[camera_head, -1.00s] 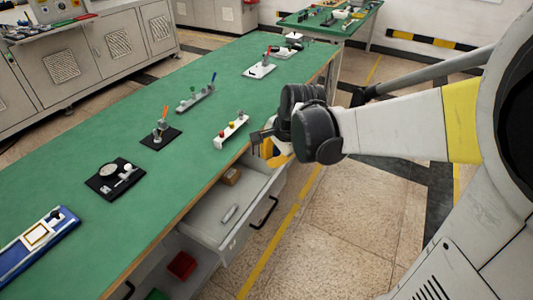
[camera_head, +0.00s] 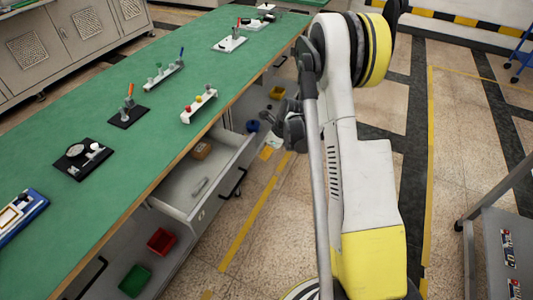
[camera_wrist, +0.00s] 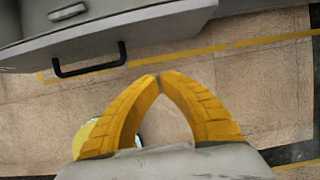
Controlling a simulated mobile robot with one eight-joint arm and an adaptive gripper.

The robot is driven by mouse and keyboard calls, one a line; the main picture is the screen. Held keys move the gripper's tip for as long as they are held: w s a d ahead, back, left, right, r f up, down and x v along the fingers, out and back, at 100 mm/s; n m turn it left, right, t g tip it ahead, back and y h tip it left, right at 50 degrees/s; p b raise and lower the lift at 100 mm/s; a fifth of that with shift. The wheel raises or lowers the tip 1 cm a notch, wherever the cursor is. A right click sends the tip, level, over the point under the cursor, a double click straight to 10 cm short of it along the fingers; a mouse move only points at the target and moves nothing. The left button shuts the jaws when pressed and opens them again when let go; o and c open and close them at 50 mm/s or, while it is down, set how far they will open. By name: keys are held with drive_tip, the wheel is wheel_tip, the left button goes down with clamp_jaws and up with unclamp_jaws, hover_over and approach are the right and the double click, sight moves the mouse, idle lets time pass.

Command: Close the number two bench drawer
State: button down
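The open drawer (camera_head: 187,205) sticks out from under the green bench, a grey box with a dark bar handle (camera_head: 235,184) on its front. A small brown box (camera_head: 202,149) and a light grey item (camera_head: 200,187) lie inside it. Whether it bears a number cannot be read. The handle (camera_wrist: 90,62) and drawer front (camera_wrist: 150,25) lie ahead, apart from the fingers.
The green bench top (camera_head: 110,185) carries several fixtures, including a white block with coloured knobs (camera_head: 199,105). Red (camera_head: 161,241) and green (camera_head: 135,280) bins sit under the bench. A grey cart (camera_head: 500,255) stands at right. Floor beside the drawer is open.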

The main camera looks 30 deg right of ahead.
drive_tip(key=shift+w+a+f+b, duration=0.55)
drive_tip(key=shift+w+a+f, duration=0.05)
drive_tip(key=shift+w+f, duration=0.25)
drive_tip(key=shift+w+a+f+b, duration=0.5)
drive_tip(key=shift+w+a+f, duration=0.05)
drive_tip(key=shift+w+f, duration=0.25)
drive_tip(key=shift+w+a+f+b, duration=0.6)
drive_tip(key=shift+w+f, duration=0.15)
drive_tip(key=shift+f, duration=0.1)
hover_over(212, 151)
drive_tip(key=s+d, duration=0.1)
drive_tip(key=s, duration=0.1)
drive_tip(key=shift+d, duration=0.15)
